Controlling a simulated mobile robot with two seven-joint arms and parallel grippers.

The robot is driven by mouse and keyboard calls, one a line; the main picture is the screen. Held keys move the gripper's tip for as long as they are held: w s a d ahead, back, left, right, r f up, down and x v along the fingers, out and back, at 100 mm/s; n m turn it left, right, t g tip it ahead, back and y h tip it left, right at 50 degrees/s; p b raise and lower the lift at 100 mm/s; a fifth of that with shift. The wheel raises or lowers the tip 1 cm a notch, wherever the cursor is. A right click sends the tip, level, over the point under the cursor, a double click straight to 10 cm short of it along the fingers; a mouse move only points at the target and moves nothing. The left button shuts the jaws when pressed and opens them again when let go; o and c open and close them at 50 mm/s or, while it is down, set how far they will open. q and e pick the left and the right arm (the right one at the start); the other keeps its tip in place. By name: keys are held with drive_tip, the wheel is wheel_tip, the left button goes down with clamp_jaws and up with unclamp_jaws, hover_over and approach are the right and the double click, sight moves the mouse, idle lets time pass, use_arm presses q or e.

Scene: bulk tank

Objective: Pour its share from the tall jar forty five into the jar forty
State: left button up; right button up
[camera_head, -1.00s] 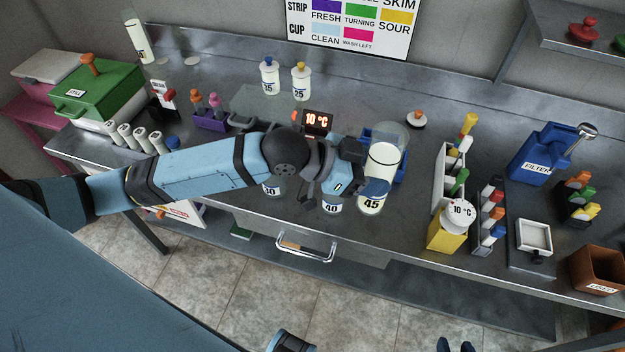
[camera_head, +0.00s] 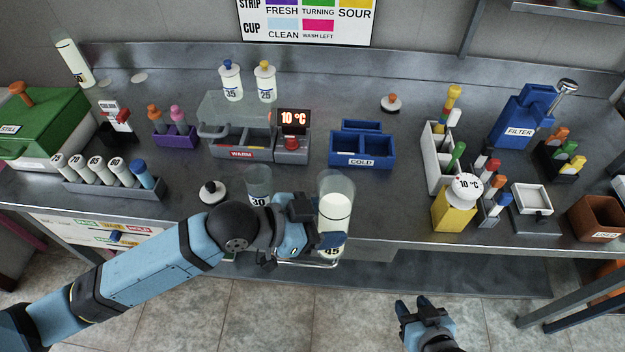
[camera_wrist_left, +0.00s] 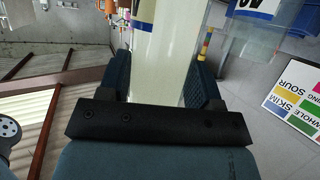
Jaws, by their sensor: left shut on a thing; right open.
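The tall jar forty five (camera_head: 337,207) is clear, holds white liquid to below its rim and looks nearly upright at the counter's front edge. My left gripper (camera_head: 318,228) is shut on its side; the jar also fills the middle of the left wrist view (camera_wrist_left: 165,60). I cannot tell whether its base touches the counter. In the left wrist view a clear jar with a blue-edged label (camera_wrist_left: 255,8), seemingly the jar forty, is close beside it. My right gripper (camera_head: 413,303) is open and empty before the counter.
Jar thirty (camera_head: 258,187) stands left of my left gripper, with a black-knobbed lid (camera_head: 212,192) beside it.

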use_arm(q)
drive_tip(key=shift+s, duration=0.15)
use_arm(e)
drive_tip(key=shift+w+a+f, duration=0.1)
drive_tip(key=shift+a, duration=0.15)
use_arm(q)
drive_tip(key=shift+r, duration=0.1)
drive_tip(key=shift+r+n+g+p, duration=0.15)
drive_tip(key=shift+n+g+p, duration=0.35)
drive_tip(key=shift+g, duration=0.1)
drive_tip(key=shift+w+n+g, duration=0.3)
drive_tip(key=shift+n+g, duration=0.3)
drive_tip(key=shift+w+f+n+g, duration=0.2)
drive_tip(key=shift+n+g, duration=0.3)
drive_tip(key=shift+w+f+n+g, duration=0.25)
drive_tip(key=shift+w+n+g, duration=0.05)
drive_tip(key=shift+n+g, duration=0.3)
drive_tip(key=shift+a+f+b, duration=0.1)
drive_tip(key=shift+f+b, duration=0.05)
drive_tip(key=shift+b, duration=0.15)
drive_tip(key=shift+s, duration=0.1)
drive_tip(key=shift+s+f+n+g+h+b, duration=0.2)
drive_tip(key=shift+f+n+g, duration=0.15)
drive_tip(key=shift+n+g, duration=0.15)
drive_tip(key=shift+s+f+n+g+h+b, duration=0.15)
drive_tip(key=shift+f+n+g, duration=0.15)
drive_tip(key=shift+n+g, duration=0.15)
use_arm(e)
drive_tip(key=shift+f, duration=0.2)
